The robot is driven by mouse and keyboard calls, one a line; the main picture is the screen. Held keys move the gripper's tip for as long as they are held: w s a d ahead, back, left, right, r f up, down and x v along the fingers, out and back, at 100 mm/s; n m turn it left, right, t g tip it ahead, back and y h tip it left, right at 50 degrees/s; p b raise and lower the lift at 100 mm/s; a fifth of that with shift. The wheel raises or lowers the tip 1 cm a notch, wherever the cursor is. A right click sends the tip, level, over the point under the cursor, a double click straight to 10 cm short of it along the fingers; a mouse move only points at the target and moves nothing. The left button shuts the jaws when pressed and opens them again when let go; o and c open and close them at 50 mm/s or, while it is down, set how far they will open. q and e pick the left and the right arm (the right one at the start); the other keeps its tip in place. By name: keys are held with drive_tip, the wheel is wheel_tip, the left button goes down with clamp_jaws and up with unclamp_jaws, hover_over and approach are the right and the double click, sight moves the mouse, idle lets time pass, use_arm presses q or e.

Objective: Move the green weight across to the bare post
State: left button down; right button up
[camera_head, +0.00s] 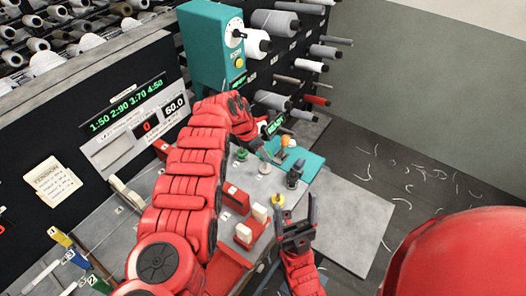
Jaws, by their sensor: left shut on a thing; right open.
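A small green piece, which looks like the green weight (241,154), shows just below my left gripper (243,140). The gripper's red wrist and forearm cover most of the fingers, so the grip itself is hidden; it appears shut on the green weight. A pale round piece (264,167) stands just to the right of the weight; I cannot tell whether it is the bare post. A yellow piece (277,200) stands nearer. My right gripper (296,213) is open and empty, fingers upward in the picture, just below the yellow piece.
A teal plate (312,162) carries an orange-topped piece (286,141) and a dark piece (294,174). Red blocks with white tops (259,213) stand left of my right gripper. A teal machine box (208,42) and yarn spools (275,22) rise behind. A bare grey panel (345,225) lies right.

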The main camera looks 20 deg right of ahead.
use_arm(q)
drive_tip(key=shift+f+b, duration=0.65)
drive_tip(key=shift+f, duration=0.15)
drive_tip(key=shift+f+b, duration=0.9)
drive_tip(key=shift+b, duration=0.2)
drive_tip(key=shift+c, duration=1.8)
unclamp_jaws()
drive_tip(key=shift+r, duration=0.1)
